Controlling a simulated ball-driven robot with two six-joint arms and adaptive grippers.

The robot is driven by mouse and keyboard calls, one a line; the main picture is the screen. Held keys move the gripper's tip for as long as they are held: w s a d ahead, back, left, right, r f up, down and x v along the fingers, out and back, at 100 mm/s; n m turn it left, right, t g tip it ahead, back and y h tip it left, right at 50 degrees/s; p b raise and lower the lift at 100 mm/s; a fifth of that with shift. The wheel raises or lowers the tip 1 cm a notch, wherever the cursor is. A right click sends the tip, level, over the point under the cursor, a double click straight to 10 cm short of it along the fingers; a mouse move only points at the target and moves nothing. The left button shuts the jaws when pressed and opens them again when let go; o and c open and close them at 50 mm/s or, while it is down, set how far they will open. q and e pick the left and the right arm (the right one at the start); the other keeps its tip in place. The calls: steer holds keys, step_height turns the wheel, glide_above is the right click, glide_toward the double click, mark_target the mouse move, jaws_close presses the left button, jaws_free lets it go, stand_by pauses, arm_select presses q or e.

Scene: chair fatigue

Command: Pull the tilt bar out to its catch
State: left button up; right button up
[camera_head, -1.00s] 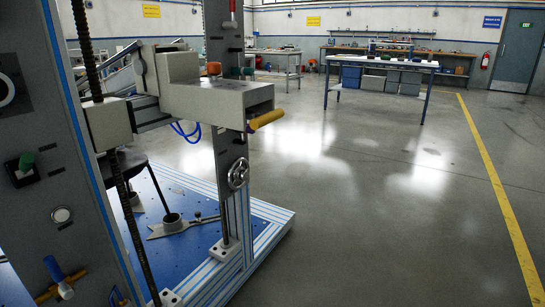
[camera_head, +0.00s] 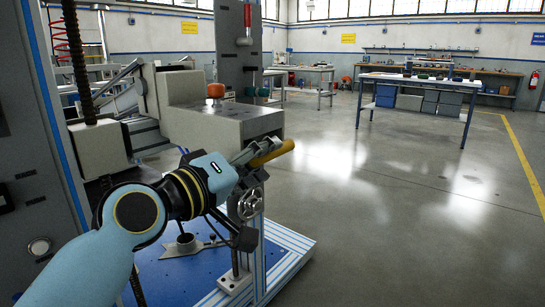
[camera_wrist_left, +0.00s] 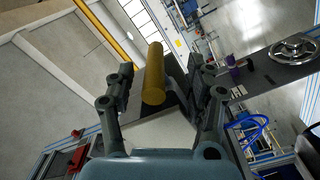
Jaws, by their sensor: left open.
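The tilt bar appears as a yellow cylindrical bar (camera_head: 270,153) at the front lower edge of the grey box-shaped housing (camera_head: 217,121) on the test rig. My left gripper (camera_head: 250,158) is at the bar in the head view, its fingers overlapping the bar's near side. In the left wrist view the yellow bar (camera_wrist_left: 154,75) runs between the two spread fingers of my left gripper (camera_wrist_left: 160,70). The gripper is open, and I see no clear contact with the bar. My right gripper is not in view.
A dark upright column with a handwheel (camera_head: 250,204) stands just below and behind the gripper. A blue base plate (camera_head: 180,276) lies below. A workbench (camera_head: 418,83) stands farther back at right. The floor to the right is clear.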

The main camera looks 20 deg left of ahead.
arm_select(q)
steer(key=shift+x, duration=1.5)
jaws_close()
